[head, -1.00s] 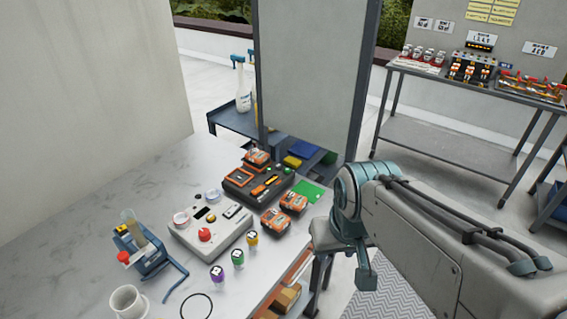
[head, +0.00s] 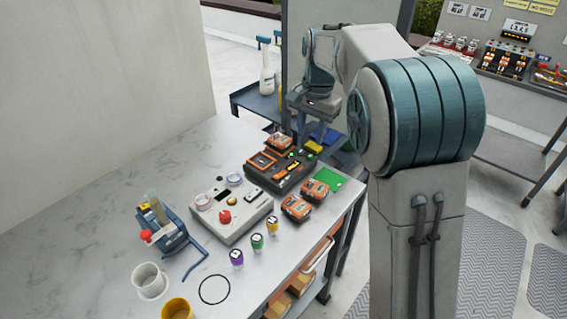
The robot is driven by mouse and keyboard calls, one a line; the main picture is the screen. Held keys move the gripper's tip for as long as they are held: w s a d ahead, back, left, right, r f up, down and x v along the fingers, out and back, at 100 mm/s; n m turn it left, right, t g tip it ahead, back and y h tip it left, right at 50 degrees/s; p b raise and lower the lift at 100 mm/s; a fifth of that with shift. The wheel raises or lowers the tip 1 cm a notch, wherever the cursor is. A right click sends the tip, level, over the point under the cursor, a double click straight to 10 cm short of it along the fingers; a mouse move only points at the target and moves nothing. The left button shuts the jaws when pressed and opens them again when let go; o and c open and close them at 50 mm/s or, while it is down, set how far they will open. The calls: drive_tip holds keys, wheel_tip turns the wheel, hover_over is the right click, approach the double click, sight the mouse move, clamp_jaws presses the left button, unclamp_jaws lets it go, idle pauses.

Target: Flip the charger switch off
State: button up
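A dark charger box (head: 280,171) sits on the grey-white table in the head view. It has an orange-edged bay on its left, orange parts along its top and small green spots near its right end. I cannot tell which small part is the charger switch, or how it is set. My gripper (head: 312,128) hangs from my arm just behind the charger, pointing down, apart from it in the picture. Its fingers are small and partly dark against the background, so I cannot tell whether they are open or shut.
Orange battery packs (head: 296,207) lie right of the charger, and another (head: 279,141) is behind it. A light grey control box (head: 232,220) with a red knob stands in front. Small coloured jars, a mug (head: 150,281) and a blue dispenser are nearer. The table's left side is clear.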

drive_tip(key=m, duration=0.1)
hover_over(283, 172)
wheel_tip(283, 172, down, 4)
drive_tip(key=shift+h, duration=0.3)
wheel_tip(283, 172, down, 14)
drive_tip(key=shift+r+p, duration=0.25)
drive_tip(key=shift+p, duration=0.35)
clamp_jaws()
